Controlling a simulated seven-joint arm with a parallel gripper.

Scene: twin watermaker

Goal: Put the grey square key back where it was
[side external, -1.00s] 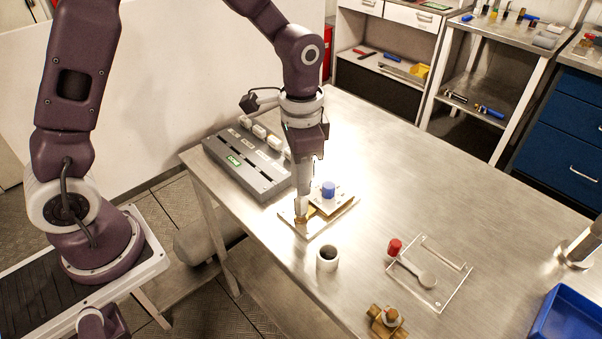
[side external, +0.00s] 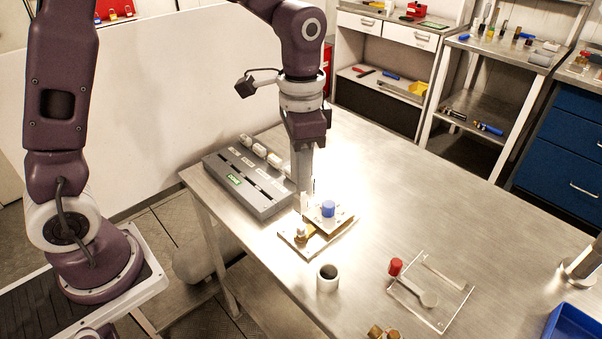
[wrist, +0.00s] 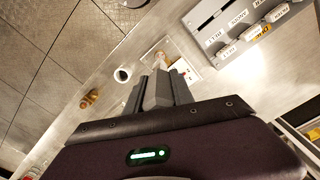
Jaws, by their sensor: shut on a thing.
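My gripper (side external: 304,188) points straight down above the left side of a small metal fixture plate (side external: 291,238). A grey block (wrist: 157,90), which looks like the grey square key, sits between its dark fingers in the wrist view, and the gripper is shut on it. The block's lower end is hard to make out in the side view. The fixture carries a brass piece with a pale top (side external: 300,233) below the gripper, and a raised plate with a blue knob (side external: 328,208) to its right. The fixture is partly hidden behind the fingers in the wrist view.
A grey slotted box (side external: 247,178) with several white labelled blocks stands behind left. A clear tray (side external: 437,303) and a red cap (side external: 396,266) lie to the right. The table's back right is clear.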

